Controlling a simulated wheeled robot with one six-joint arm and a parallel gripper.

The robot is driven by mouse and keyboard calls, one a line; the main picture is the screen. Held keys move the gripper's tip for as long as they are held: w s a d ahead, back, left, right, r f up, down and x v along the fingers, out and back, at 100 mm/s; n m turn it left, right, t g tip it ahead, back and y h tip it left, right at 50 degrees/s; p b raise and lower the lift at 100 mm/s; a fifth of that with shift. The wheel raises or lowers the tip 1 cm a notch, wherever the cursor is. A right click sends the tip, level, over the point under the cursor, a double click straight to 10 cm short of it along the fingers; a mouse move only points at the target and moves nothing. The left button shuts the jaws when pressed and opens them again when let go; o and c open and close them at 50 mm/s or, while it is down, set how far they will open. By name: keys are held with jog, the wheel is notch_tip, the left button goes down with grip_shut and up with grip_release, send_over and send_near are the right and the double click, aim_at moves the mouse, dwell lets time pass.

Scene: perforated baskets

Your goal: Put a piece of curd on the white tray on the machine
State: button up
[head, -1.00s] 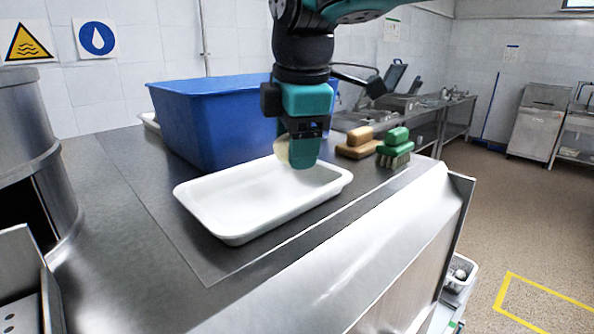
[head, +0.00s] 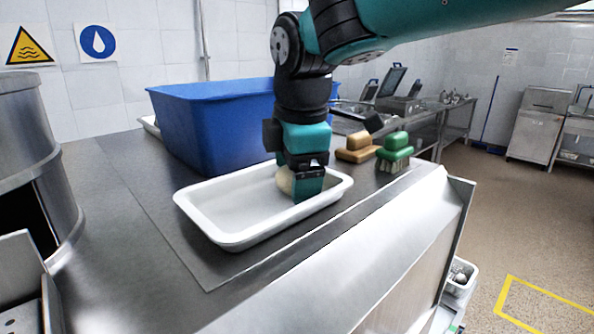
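The white tray (head: 225,241) lies on the flat metal top of the machine (head: 130,240), in front of the blue bin. My gripper (head: 301,190) points down inside the right end of the tray, low over its floor. A pale, cream-coloured piece of curd (head: 284,181) shows at the left side of the gripper, between its fingers, and the gripper looks shut on it. The near finger hides part of the curd. I cannot tell whether the curd touches the tray floor.
A large blue bin (head: 205,125) stands behind the tray. A tan brush (head: 355,149) and a green brush (head: 394,152) stand to the right of the tray. A metal cylinder (head: 38,160) is at the left. The left part of the tray is empty.

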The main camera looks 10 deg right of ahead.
jog(key=p+v, duration=0.1)
jog(key=v, duration=1.1)
jog(key=shift+r, duration=0.15)
jog(key=shift+w, duration=0.1)
